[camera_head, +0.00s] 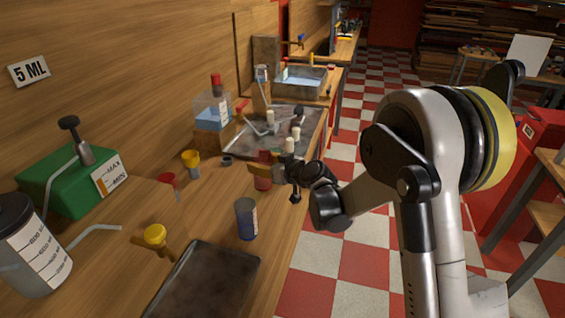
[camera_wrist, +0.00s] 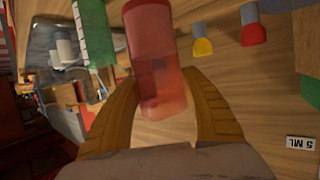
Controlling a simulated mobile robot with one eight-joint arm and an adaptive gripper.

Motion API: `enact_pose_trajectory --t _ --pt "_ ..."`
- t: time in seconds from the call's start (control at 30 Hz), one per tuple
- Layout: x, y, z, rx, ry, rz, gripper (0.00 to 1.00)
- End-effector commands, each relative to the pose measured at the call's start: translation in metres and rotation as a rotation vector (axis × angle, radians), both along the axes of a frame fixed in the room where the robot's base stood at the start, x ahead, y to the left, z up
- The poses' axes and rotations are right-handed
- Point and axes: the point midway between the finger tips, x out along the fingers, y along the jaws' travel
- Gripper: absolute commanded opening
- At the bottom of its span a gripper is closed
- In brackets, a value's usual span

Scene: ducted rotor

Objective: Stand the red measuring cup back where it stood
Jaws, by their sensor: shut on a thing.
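The red translucent measuring cup (camera_head: 263,183) is at the right part of the wooden bench in the head view, near its edge. My gripper (camera_head: 266,170) is shut on the cup from the right side; the fingers also show in the wrist view (camera_wrist: 163,85). The cup looks about upright in the head view. I cannot tell whether its base touches the bench. No mark of its former place is clear.
A blue cup (camera_head: 246,220) stands nearer on the bench. Red (camera_head: 170,182) and yellow (camera_head: 191,161) funnels stand left of the red cup. A grey tray (camera_head: 245,141) with several small items lies behind. A dark tray (camera_head: 210,280) lies in front, beside a yellow-topped item (camera_head: 155,234).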

Motion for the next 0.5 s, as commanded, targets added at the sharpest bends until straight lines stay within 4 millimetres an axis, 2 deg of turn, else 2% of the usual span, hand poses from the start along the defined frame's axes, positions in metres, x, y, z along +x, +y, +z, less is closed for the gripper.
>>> enact_pose_trajectory --t 0.27,0.5 --pt "0.002 0.005 -0.014 0.000 0.000 0.006 0.14" --pt "0.002 0.005 -0.040 0.000 0.000 0.006 0.14"
